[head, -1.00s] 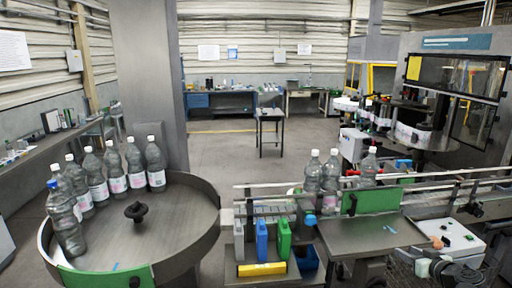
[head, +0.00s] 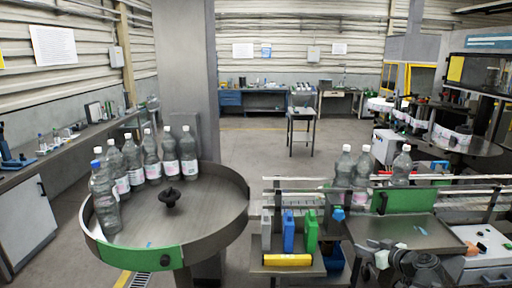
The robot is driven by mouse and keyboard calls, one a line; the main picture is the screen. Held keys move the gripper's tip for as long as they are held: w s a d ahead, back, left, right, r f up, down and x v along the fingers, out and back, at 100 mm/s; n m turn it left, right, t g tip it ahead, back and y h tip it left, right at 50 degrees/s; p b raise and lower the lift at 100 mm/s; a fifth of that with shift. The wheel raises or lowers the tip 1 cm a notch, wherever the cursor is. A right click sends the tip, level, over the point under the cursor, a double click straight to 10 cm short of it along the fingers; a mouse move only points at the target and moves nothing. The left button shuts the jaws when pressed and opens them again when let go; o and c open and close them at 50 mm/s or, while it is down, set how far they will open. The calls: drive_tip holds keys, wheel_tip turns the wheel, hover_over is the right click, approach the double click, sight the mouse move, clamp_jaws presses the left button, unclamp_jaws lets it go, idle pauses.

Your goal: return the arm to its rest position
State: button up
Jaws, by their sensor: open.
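My arm (head: 424,268) shows at the bottom right as a dark grey, jointed shape, folded low in front of the conveyor's metal tray (head: 412,232). My gripper (head: 384,246) is at its left end, small in the picture, open with nothing seen between its jaws. It overlaps the tray's lower edge in the picture; I cannot tell whether it touches. The lower part of the arm is cut off by the frame's bottom edge.
A round metal table (head: 215,208) with several bottles stands at left. Three more bottles (head: 362,165) stand on the conveyor. Coloured containers (head: 289,231) sit on a low shelf left of the arm. A control box (head: 488,242) is at right. Open floor lies behind.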

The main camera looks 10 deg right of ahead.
drive_tip(key=w+a+f+n+g+y+b, duration=0.1)
drive_tip(key=a+f+n+g+b, duration=0.35)
drive_tip(key=a, duration=1.05)
drive_tip(key=w+a+f+n+g+y+p, duration=0.15)
drive_tip(key=a+f, duration=0.65)
drive_tip(key=a, duration=0.8)
drive_tip(key=s+a+f+m+g+h+b, duration=0.1)
drive_tip(key=s+a+f+m+g+b, duration=0.15)
drive_tip(key=s+a+f, duration=0.2)
drive_tip(key=s+d+f+m+g+h, duration=0.2)
drive_tip(key=s+d+m+g+h, duration=0.2)
drive_tip(key=s+d+m, duration=0.2)
drive_tip(key=shift+s+p, duration=0.35)
drive_tip(key=shift+p, duration=0.1)
drive_tip(key=shift+h, duration=0.25)
drive_tip(key=shift+c, duration=0.6)
